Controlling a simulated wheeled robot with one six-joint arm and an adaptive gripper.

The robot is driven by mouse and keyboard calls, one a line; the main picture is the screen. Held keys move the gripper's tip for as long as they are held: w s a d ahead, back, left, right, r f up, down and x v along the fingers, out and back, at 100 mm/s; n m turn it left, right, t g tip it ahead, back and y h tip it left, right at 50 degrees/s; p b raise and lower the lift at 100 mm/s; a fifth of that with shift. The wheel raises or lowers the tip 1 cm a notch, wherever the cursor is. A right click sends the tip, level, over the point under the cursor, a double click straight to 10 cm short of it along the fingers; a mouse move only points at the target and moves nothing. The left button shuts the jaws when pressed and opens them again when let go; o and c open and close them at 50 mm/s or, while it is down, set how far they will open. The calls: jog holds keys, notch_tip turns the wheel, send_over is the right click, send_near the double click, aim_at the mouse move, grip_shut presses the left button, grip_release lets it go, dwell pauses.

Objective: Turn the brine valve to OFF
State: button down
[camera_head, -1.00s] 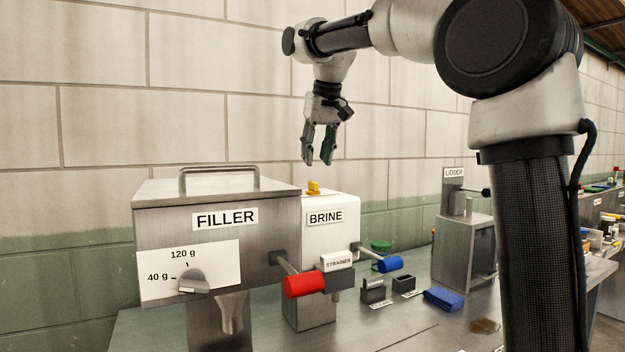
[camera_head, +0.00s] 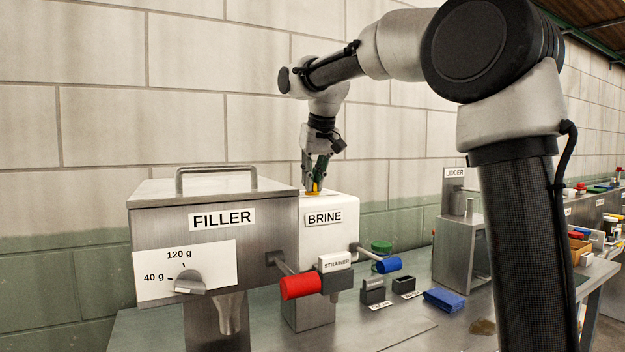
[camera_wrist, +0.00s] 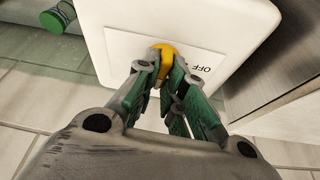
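The brine unit (camera_head: 343,208) is a white box labelled BRINE, standing just right of the filler. Its yellow valve knob (camera_head: 313,193) sits on the top face and is mostly hidden by my fingers in the head view. In the wrist view the yellow knob (camera_wrist: 164,55) stands on a white plate, with the word OFF (camera_wrist: 201,69) on the plate to its right. My gripper (camera_wrist: 165,70) points down with its green-padded fingers on both sides of the knob, drawn in close against it. It also shows in the head view (camera_head: 315,187). Which mark the knob points at is unclear.
The steel filler (camera_head: 215,245) with its top handle (camera_head: 216,172) stands close on the left. Above the brine unit is open air before the wall.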

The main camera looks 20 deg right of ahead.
dwell(0.4)
jog(key=n+y, duration=0.1)
jog(key=n, duration=0.3)
jog(key=shift+d+n+y, duration=0.1)
jog(key=shift+n+y, duration=0.3)
jog(key=n, duration=0.2)
jog(key=n+g+y, duration=0.1)
jog(key=n, duration=0.1)
jog(key=shift+n+g, duration=0.3)
jog(key=n, duration=0.2)
jog(key=n+g+y, duration=0.1)
jog(key=n, duration=0.1)
jog(key=shift+w+g, duration=0.1)
jog(key=shift+g, duration=0.2)
jog(key=shift+n+g, duration=0.8)
jog(key=shift+n, duration=1.5)
jog(key=c, duration=1.5)
grip_release()
